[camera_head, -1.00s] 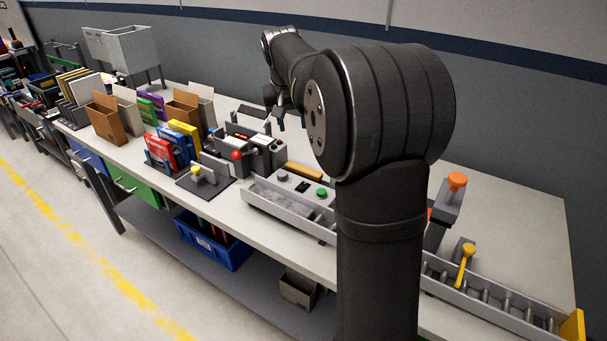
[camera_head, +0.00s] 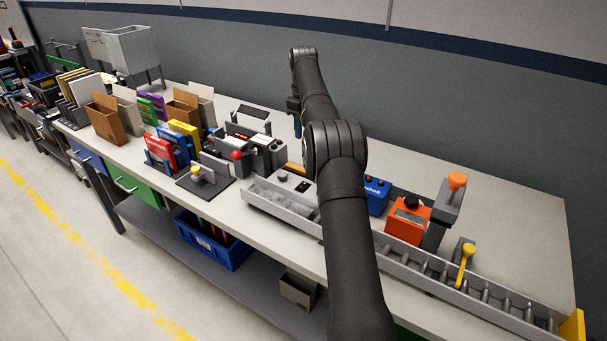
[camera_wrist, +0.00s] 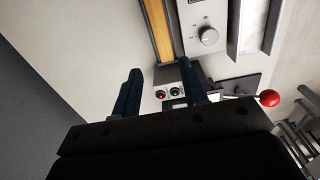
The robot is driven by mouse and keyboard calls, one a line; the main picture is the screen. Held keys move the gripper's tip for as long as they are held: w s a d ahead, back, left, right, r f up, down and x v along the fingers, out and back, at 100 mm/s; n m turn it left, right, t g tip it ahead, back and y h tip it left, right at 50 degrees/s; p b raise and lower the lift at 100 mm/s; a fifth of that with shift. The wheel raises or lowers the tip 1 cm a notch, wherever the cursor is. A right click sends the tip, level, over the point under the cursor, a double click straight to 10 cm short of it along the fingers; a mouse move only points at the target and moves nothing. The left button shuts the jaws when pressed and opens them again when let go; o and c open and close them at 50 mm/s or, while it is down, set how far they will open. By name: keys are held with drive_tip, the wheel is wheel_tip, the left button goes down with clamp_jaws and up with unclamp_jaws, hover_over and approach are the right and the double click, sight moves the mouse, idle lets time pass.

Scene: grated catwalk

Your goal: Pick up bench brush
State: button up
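A long tan strip with dark edges, which looks like the bench brush (camera_wrist: 163,28), lies on the bench at the top of the wrist view. A small tan part of the brush (camera_head: 296,168) shows in the head view, left of my arm, which hides the rest. My gripper (camera_wrist: 161,68) has its two blue fingers apart with nothing held between them. The strip is beyond the fingertips, roughly in line with the gap. In the head view my gripper (camera_head: 296,122) hangs over the back of the bench.
A grey box with a dial (camera_wrist: 208,30) lies right beside the strip. A box with red and green buttons (camera_wrist: 172,92) and a red ball knob (camera_wrist: 269,98) are close to the fingers. A blue box (camera_head: 376,195) and an orange box (camera_head: 408,218) stand right of my arm. The back right bench is clear.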

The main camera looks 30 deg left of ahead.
wheel_tip(320, 180, down, 16)
drive_tip(key=shift+s+d+f, duration=0.1)
idle(0.5)
drive_tip(key=c, duration=0.7)
